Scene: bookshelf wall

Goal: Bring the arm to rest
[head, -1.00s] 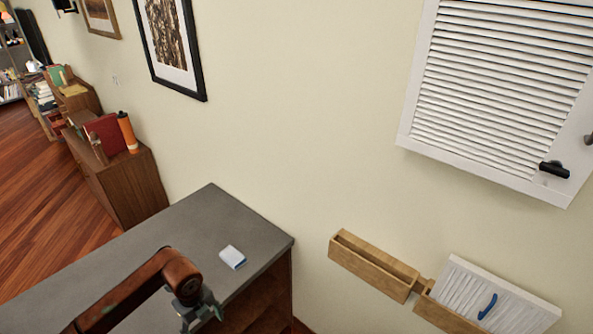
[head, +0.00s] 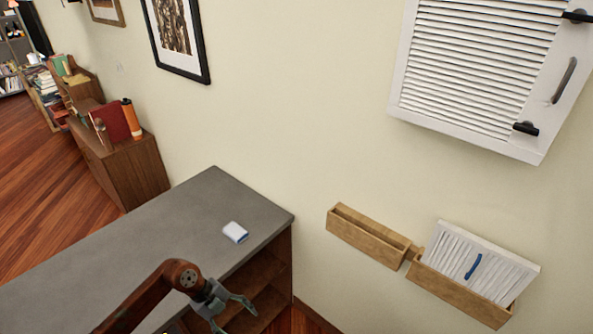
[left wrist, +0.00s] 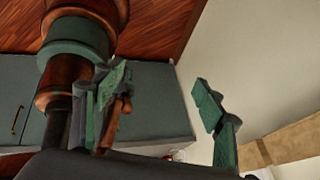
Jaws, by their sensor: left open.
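My left arm comes in from the bottom left of the head view. Its gripper (head: 232,309) is open and empty, in front of the right end of the grey-topped shelf unit. In the left wrist view the two green fingers (left wrist: 165,110) stand wide apart with nothing between them. My right gripper is in neither view.
The grey-topped shelf unit (head: 130,245) carries a small white-and-blue object (head: 235,232). Wooden wall boxes (head: 365,238) hang to the right, one holding a white slatted panel (head: 485,262). A white louvered cabinet (head: 475,70) hangs above. Bare wall lies between.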

